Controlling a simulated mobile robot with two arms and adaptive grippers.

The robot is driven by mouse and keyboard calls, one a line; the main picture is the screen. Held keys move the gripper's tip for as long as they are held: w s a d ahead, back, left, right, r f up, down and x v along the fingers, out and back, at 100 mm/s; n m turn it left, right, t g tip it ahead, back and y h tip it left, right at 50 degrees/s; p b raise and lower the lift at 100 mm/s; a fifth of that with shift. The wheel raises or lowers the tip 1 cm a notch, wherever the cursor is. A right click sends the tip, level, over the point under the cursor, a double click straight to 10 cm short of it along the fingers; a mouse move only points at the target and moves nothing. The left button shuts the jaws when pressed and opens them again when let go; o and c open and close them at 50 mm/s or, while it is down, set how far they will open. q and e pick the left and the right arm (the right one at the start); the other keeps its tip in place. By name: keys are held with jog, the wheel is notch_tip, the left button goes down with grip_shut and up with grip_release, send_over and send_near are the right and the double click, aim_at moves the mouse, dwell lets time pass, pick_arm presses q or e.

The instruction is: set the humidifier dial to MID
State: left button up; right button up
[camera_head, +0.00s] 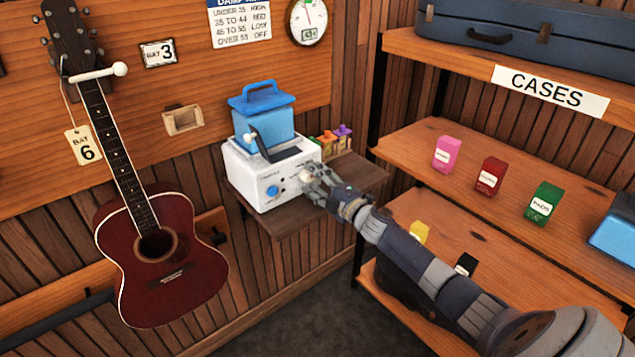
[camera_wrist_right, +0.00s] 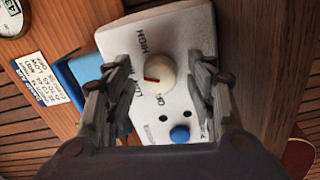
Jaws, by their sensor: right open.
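The humidifier (camera_head: 270,172) is a white box with a blue tank (camera_head: 264,125) on a wall shelf. Its cream dial (camera_wrist_right: 160,73) has a red pointer mark on its left side in the right wrist view. HIGH is printed above the dial and OFF below it there; lettering between them is partly hidden by a finger, so I cannot tell which setting the mark meets. My right gripper (camera_head: 314,182) is open at the humidifier's front. Its fingers (camera_wrist_right: 160,76) stand on either side of the dial, apparently without gripping it. My left gripper is not in view.
A blue button (camera_wrist_right: 180,134) is near the dial. Small colored items (camera_head: 333,142) stand behind the humidifier. A case rack (camera_head: 480,215) with small boxes is at right, close to my right arm. A humidity chart (camera_head: 240,25) hangs above.

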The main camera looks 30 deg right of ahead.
jog(key=s, duration=1.2)
jog(key=shift+d, duration=0.45)
jog(key=s+a+f+m+g+h, duration=0.1)
jog(key=s+f+m+g, duration=0.3)
jog(key=f, duration=0.8)
jog(key=s+f+m+g+h, duration=0.1)
jog(key=s+f+m, duration=0.1)
jog(key=s+f, duration=0.75)
jog(key=s+a+f+m+g+h, duration=0.1)
jog(key=s+f+m+g, duration=0.15)
jog(key=f, duration=1.25)
jog(key=s+a+f+m+g, duration=0.2)
jog(key=s+a+f, duration=0.4)
jog(key=s, duration=0.5)
jog(key=s+a+f+m+g+y, duration=0.1)
jog(key=s+a+f+g, duration=0.3)
jog(key=s, duration=0.7)
jog(key=s+a+f+m+g, duration=0.3)
jog(key=s+a+f, duration=0.5)
jog(key=s+f, duration=0.1)
jog(key=shift+s+a+f+y, duration=0.25)
jog(key=shift+s+a+y, duration=0.15)
jog(key=shift+s, duration=0.5)
